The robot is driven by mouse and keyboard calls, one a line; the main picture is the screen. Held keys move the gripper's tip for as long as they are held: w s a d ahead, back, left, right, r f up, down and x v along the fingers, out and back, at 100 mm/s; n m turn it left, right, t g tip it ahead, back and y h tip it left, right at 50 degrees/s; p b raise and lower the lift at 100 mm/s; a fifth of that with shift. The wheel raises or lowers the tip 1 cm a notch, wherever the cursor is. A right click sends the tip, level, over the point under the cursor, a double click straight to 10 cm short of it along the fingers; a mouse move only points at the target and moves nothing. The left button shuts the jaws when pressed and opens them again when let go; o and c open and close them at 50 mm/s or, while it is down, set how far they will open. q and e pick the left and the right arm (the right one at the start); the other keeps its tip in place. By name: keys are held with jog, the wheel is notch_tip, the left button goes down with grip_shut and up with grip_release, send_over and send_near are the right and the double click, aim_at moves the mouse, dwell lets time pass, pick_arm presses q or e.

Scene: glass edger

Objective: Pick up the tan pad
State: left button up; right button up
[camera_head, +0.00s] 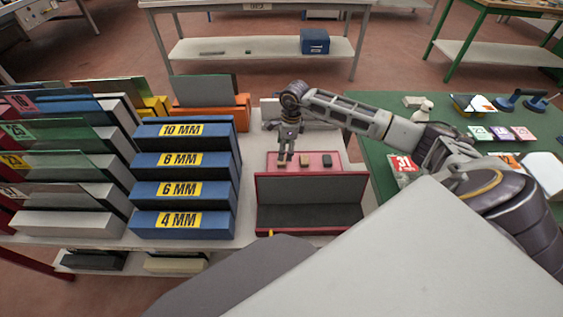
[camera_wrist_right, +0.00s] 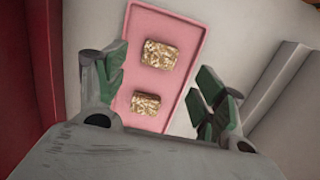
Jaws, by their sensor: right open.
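A pink tray (camera_head: 318,167) holds small pads behind the open red case. A tan pad (camera_head: 282,165) lies at its left, just under my right gripper (camera_head: 285,157). A brown pad (camera_head: 304,160) and a dark pad (camera_head: 327,160) lie to its right. In the right wrist view, two speckled tan-brown pads, one upper (camera_wrist_right: 162,56) and one lower (camera_wrist_right: 145,102), lie on the pink tray (camera_wrist_right: 190,32); I cannot tell which is the tan one. My right gripper (camera_wrist_right: 160,92) is open, its green-padded fingers spread to both sides, empty. My left gripper is out of view.
A red case (camera_head: 310,190) with a dark lining stands in front of the tray. Blue racks (camera_head: 183,205) with yellow thickness labels are to the left.

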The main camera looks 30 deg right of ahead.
jog(key=shift+f, duration=0.3)
jog(key=shift+w+a+f, duration=0.1)
jog(key=shift+a+f, duration=0.05)
jog(key=shift+f, duration=0.7)
jog(key=shift+w+a+f, duration=0.1)
jog(key=shift+a+f, duration=0.1)
jog(key=shift+f, duration=0.65)
jog(key=shift+a+f, duration=0.15)
jog(key=shift+f, duration=0.7)
